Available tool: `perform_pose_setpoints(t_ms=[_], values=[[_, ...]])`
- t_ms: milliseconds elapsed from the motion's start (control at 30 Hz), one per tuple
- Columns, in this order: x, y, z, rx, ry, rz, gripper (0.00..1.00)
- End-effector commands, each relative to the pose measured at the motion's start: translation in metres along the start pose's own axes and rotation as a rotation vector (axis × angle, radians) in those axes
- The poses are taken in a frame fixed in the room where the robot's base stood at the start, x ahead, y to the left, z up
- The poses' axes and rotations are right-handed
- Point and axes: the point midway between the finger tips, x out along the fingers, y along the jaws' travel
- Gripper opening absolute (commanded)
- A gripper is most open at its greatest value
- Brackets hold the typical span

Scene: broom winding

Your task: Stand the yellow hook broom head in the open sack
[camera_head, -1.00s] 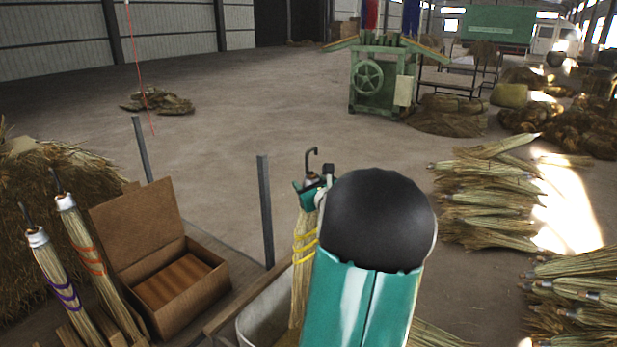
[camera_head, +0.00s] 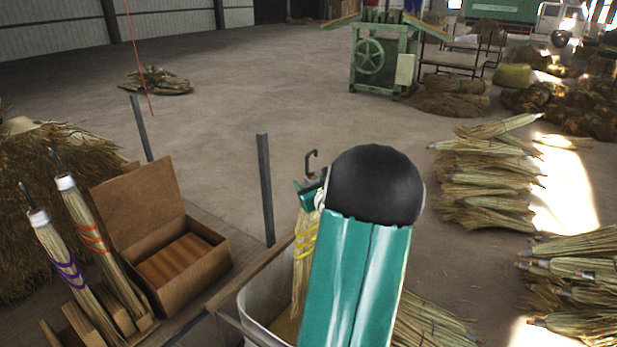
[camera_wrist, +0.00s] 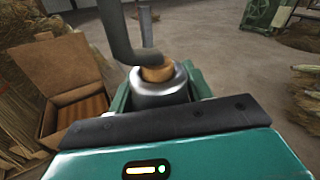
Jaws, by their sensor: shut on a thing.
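The yellow hook broom head (camera_head: 303,250) is a straw bundle with yellow bands and a dark hook at its top. My gripper (camera_head: 312,192) is shut on its top end, just below the hook. In the wrist view the broom's metal collar (camera_wrist: 160,86) and dark hook sit close in front of my gripper. The broom hangs about upright over the open sack (camera_head: 252,318), a pale-rimmed container at bottom centre. Its lower end is partly behind my arm, so I cannot tell whether it touches the sack's bottom.
Two broom heads, with purple bands (camera_head: 66,272) and orange bands (camera_head: 90,235), lean in a wooden rack at left. An open wooden box (camera_head: 180,262) stands beside them. A grey post (camera_head: 265,190) rises behind the sack. Straw bundles (camera_head: 485,180) lie at right.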

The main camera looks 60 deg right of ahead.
Motion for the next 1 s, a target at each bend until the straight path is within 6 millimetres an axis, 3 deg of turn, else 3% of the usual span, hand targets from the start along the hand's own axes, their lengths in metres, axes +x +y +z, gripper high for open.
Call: perform_pose_setpoints(t_ms=[1000], values=[[0.005,0.014,-0.071,-0.001,0.000,0.000,0.00]])
